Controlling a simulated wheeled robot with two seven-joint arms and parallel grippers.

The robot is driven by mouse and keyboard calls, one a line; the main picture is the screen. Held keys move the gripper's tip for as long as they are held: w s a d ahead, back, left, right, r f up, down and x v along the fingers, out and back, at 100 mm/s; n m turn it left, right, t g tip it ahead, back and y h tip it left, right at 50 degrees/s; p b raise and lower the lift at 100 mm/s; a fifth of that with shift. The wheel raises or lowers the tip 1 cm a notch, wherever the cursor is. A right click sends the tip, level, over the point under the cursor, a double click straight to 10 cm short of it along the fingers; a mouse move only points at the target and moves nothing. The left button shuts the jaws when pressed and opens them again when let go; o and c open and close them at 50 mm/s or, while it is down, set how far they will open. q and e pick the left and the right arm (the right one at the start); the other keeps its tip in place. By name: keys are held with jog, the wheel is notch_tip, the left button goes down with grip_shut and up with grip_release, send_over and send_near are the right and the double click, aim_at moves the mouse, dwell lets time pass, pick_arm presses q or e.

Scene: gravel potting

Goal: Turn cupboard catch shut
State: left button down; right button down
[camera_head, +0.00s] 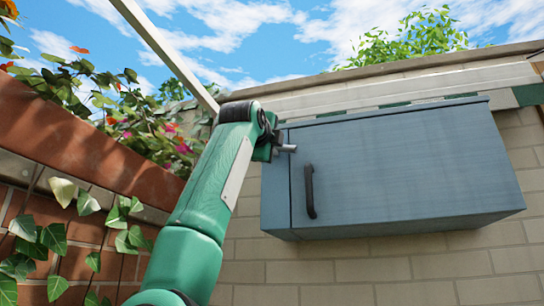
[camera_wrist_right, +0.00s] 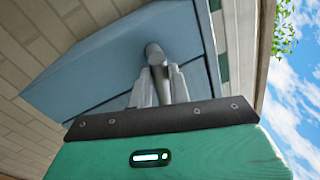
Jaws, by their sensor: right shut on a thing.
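The blue-grey cupboard (camera_head: 420,170) hangs on the brick wall, with its door against the body and a black bar handle (camera_head: 309,192) near the door's left edge. The metal catch (camera_head: 288,148) is a short grey rod near the cupboard's upper left, pointing sideways across the door's edge. My right gripper (camera_head: 274,150) is at the catch, mostly hidden behind my own wrist. In the right wrist view my gripper's fingers (camera_wrist_right: 160,86) are closed around the catch (camera_wrist_right: 153,50), whose rounded end shows above them. My left gripper is in neither view.
A brick planter (camera_head: 80,130) with flowers and hanging ivy stands at the left, close to my right arm. A pale post (camera_head: 165,50) slants across the upper left. The brick wall (camera_head: 400,270) below the cupboard is clear.

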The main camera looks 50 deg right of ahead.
jog(key=n+b, duration=0.1)
jog(key=n, duration=0.1)
jog(key=shift+r+n+t, duration=0.15)
jog(key=shift+n+t, duration=0.15)
jog(key=shift+n, duration=0.1)
jog(key=shift+r+n+b, duration=0.1)
jog(key=shift+n+b, duration=0.2)
jog(key=c, duration=1.3)
grip_release()
